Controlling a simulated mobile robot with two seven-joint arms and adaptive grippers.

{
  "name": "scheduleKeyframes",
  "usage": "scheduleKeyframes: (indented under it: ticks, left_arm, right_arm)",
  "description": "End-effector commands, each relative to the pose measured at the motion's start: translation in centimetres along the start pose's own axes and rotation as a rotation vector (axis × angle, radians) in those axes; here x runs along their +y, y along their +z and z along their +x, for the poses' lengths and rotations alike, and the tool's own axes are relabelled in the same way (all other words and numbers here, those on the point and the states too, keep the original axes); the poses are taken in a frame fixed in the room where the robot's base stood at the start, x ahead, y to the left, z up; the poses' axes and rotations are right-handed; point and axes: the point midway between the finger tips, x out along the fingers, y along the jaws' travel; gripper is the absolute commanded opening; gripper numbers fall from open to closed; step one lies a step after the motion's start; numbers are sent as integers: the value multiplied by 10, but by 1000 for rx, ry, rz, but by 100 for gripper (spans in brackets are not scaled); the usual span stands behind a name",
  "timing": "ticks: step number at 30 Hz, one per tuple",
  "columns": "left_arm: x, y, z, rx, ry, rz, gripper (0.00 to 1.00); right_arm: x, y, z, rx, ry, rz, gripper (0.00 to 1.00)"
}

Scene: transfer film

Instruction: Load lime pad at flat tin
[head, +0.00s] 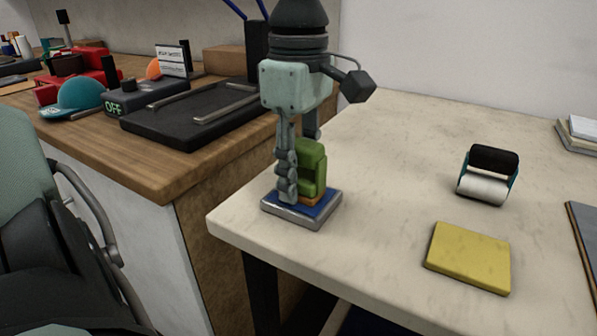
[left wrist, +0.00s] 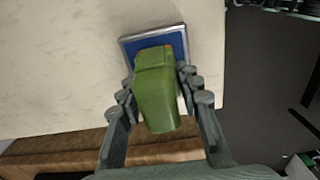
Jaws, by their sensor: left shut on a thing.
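The lime pad, a green stamp-like block (head: 313,163) with an orange base, stands upright over the flat tin. The flat tin (head: 289,211) is a shallow grey-rimmed square with a blue face, near the left corner of the pale table. My left gripper (head: 298,188) points down and is shut on the green block, with its fingers on either side. In the left wrist view, the block (left wrist: 156,95) sits between the fingers and covers much of the blue tin (left wrist: 133,45). The base appears to be at the blue face, but I cannot tell if it touches. My right gripper is not in view.
A yellow pad (head: 468,257) and a black-and-white roller (head: 487,175) lie to the right on the pale table (head: 390,160). The tin is close to the table's edge. A wooden counter at left holds a black tray (head: 190,112) and a teal cap (head: 80,97).

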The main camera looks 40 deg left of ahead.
Motion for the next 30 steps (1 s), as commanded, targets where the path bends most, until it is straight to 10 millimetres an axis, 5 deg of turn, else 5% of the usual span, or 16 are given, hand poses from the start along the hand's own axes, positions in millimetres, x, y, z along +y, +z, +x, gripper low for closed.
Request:
scheduleKeyframes:
  ticks: [8, 30]
  left_arm:
    - [-1, 0, 0, 1, -5, 1, 11]
    - [0, 0, -59, 1, 0, -1, 11]
  right_arm:
    - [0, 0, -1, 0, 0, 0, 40]
    - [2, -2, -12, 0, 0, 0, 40]
